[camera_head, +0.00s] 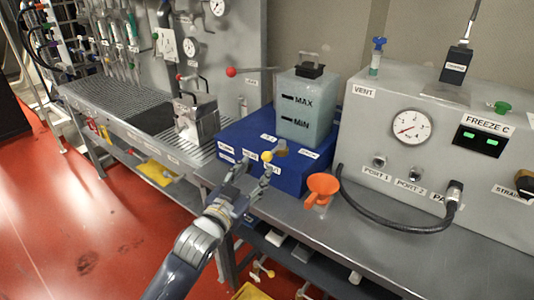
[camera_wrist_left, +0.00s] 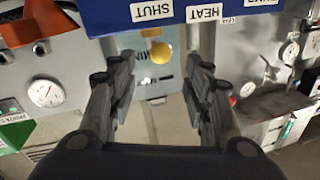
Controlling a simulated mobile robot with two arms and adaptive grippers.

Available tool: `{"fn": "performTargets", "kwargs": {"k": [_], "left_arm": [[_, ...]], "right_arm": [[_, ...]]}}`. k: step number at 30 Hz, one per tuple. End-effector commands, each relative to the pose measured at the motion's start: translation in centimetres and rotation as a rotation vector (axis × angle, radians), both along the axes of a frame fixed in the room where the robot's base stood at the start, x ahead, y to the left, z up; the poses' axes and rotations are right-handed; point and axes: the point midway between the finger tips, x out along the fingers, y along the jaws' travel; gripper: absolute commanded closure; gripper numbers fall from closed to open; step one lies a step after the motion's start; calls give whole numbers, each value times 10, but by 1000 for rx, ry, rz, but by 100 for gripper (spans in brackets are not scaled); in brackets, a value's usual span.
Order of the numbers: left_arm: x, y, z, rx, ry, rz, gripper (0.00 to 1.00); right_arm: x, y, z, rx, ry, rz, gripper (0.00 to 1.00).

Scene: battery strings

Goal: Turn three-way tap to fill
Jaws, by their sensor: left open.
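The three-way tap shows as a yellow ball knob (camera_head: 267,156) beside a brass-coloured body (camera_head: 280,148) at the front of a blue box (camera_head: 290,180). My left gripper (camera_head: 252,177) is open at the box's front edge, just below and left of the knob. In the left wrist view the yellow knob (camera_wrist_left: 161,53) appears in the gap between the open fingers (camera_wrist_left: 160,80), with nothing gripped. That view is upside down and shows labels SHUT (camera_wrist_left: 152,11) and HEAT (camera_wrist_left: 204,13) on the blue box. Contact with the knob cannot be told. My right gripper is not visible.
A translucent tank (camera_head: 305,112) marked MAX and MIN stands on the blue box. A grey panel (camera_head: 375,140) with a gauge and black hose (camera_head: 385,217) is further right. A red-knobbed lever (camera_head: 231,72) is behind.

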Motion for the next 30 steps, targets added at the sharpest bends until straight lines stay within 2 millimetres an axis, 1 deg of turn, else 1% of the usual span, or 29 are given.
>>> {"fn": "performTargets", "kwargs": {"k": [1,5,9,15,21,30], "left_arm": [[8,-4,2,0,-1,0,55],[27,-13,2,0,0,-1,55],[46,-21,1,0,0,0,55],[67,-31,1,0,1,0,55],[77,-36,0,1,2,-1,55],[79,-37,0,0,1,-1,55]], "right_arm": [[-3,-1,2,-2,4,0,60],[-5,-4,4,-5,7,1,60],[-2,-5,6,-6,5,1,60],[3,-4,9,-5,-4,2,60],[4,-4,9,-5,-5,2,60],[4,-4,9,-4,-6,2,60]]}}
